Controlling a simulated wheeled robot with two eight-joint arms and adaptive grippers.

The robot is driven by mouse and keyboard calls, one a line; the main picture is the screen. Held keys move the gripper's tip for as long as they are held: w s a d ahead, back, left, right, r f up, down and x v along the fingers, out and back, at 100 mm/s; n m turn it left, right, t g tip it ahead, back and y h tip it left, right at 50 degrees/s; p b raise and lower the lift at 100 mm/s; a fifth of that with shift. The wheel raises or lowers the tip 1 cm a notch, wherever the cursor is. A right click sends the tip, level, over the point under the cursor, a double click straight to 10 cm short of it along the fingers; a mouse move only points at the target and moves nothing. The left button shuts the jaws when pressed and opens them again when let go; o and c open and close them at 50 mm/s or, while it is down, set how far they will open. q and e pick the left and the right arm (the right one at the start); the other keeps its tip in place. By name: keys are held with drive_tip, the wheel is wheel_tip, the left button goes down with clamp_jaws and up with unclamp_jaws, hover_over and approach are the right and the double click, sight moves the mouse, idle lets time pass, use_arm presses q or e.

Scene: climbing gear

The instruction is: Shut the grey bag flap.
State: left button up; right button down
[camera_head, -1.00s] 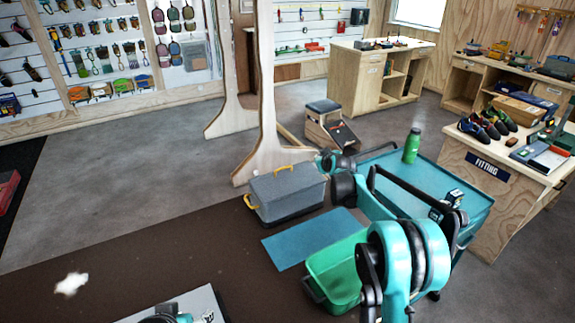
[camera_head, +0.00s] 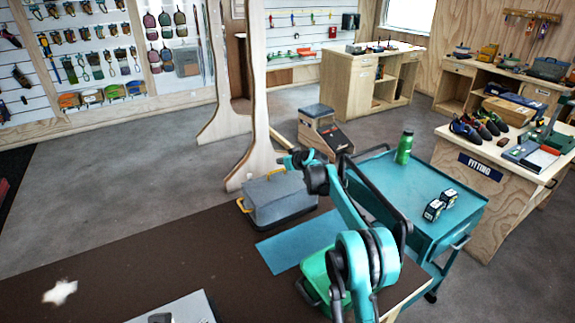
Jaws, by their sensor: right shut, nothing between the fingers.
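The grey bag (camera_head: 282,201) stands on the brown mat left of the teal cart. It has a grey top, a darker base and yellow handles. Its grey top looks laid over the body, but I cannot tell whether the flap is fully down. My right gripper (camera_head: 287,161) is shut and empty, near the bag's far right top corner in the picture. At this size I cannot tell whether it touches the bag. My right arm comes up from the bottom and crosses in front of the cart. My left gripper is not in view.
The teal cart (camera_head: 470,204) holds a green bottle (camera_head: 404,147) and two small boxes. A blue mat (camera_head: 283,243) and a green bin (camera_head: 315,268) lie in front of the bag. A wooden upright (camera_head: 256,165) stands just behind it. Floor to the left is open.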

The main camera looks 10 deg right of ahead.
sight(280, 180)
drive_tip(key=f, duration=0.2)
drive_tip(key=f+b, duration=0.1)
drive_tip(key=shift+w+a+f, duration=0.15)
drive_tip(key=shift+w+f, duration=0.2)
drive_tip(key=shift+w+a+f, duration=0.1)
drive_tip(key=shift+w+f, duration=0.05)
drive_tip(key=shift+f, duration=0.4)
drive_tip(key=shift+w+a+f, duration=0.1)
drive_tip(key=shift+w+f, duration=0.1)
drive_tip(key=shift+f, duration=0.05)
drive_tip(key=shift+s, duration=0.1)
